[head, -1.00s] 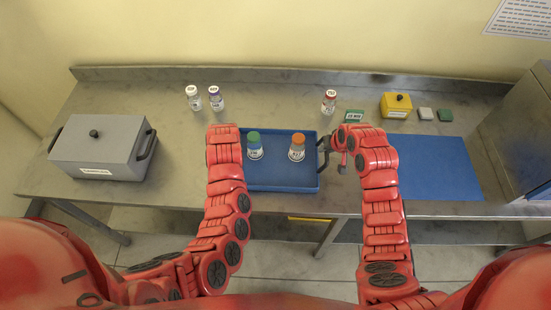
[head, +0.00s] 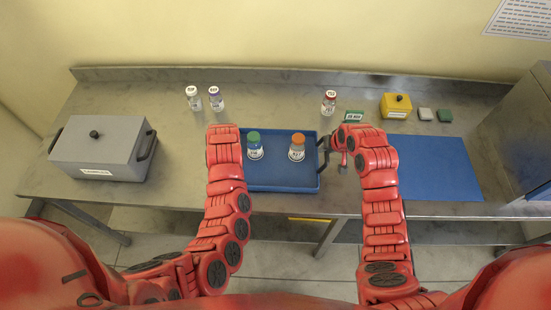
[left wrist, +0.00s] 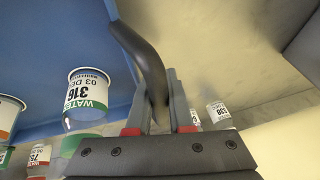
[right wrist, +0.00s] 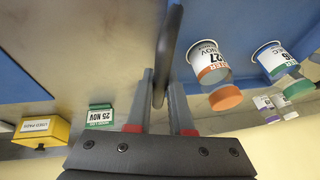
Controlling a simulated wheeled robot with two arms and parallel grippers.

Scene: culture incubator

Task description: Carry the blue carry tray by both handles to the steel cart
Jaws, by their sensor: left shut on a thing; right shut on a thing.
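The blue carry tray (head: 285,184) sits on the steel bench, with a green-capped bottle (head: 254,146) and an orange-capped bottle (head: 297,147) upright in it. In the left wrist view my left gripper (left wrist: 158,100) is shut on the tray's dark left handle (left wrist: 140,55); the head view hides this grip behind my left arm. My right gripper (right wrist: 160,95) is shut on the right handle (right wrist: 172,40); in the head view this handle (head: 324,150) shows at the tray's right side. The steel cart cannot be made out for certain.
A grey lidded box (head: 103,150) stands at left. Two vials (head: 205,99) and a red-capped vial (head: 329,102) stand behind the tray. A green label block (head: 353,117), a yellow box (head: 396,105) and a blue mat (head: 437,168) are at right. A steel cabinet (head: 520,130) bounds the right.

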